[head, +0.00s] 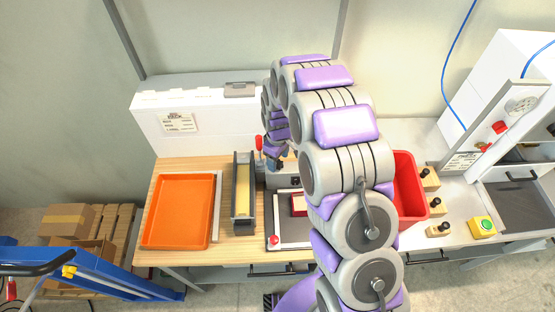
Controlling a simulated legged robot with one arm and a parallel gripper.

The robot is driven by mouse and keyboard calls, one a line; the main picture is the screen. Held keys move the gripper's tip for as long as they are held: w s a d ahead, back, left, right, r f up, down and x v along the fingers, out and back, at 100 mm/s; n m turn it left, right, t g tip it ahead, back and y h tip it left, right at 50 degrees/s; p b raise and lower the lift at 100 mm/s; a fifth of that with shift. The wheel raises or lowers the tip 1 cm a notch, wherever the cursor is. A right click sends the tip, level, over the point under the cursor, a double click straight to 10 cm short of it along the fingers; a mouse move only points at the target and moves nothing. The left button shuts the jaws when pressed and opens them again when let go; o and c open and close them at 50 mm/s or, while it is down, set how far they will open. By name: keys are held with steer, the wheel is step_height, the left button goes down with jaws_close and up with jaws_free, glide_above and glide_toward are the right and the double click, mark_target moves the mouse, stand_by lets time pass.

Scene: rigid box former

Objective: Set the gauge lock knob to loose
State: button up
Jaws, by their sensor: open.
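My arm reaches over the bench, and my gripper (276,158) is small and partly hidden behind its links, above the box former in the middle. It is open. A red knob (258,142) stands upright just left of my gripper, apart or touching I cannot tell. Another red knob (275,240) sits at the front left corner of the grey former plate (290,240). I cannot tell which of these is the gauge lock knob, and no loose marking is readable. A dark red piece (299,204) lies on the plate, partly covered by my arm.
An orange tray (178,212) and a dark trough with a yellow strip (243,190) stand at left. A red bin (408,188) is right of my arm. Several black-knobbed wooden blocks (438,229) and a green button (484,225) are further right. A white cabinet (197,120) stands behind.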

mark_target(278, 163)
step_height(278, 163, up, 16)
stand_by(0.4)
stand_by(0.3)
steer(key=s+d+r+m+g+b, duration=0.1)
steer(key=s+d+m+b, duration=0.25)
steer(key=s, duration=0.65)
steer(key=s+d+r+m+b, duration=0.2)
steer(key=s+d, duration=0.2)
steer(key=s, duration=0.5)
steer(key=s+d+f+m+b, duration=0.1)
steer(key=s+f+m+b, duration=0.1)
steer(key=s, duration=0.7)
steer(key=s+d+f+m+b, duration=0.2)
steer(key=s+m, duration=0.1)
steer(key=s, duration=0.7)
steer(key=shift+d+f+g, duration=0.25)
steer(key=shift+f+g, duration=0.1)
steer(key=shift+g, duration=0.05)
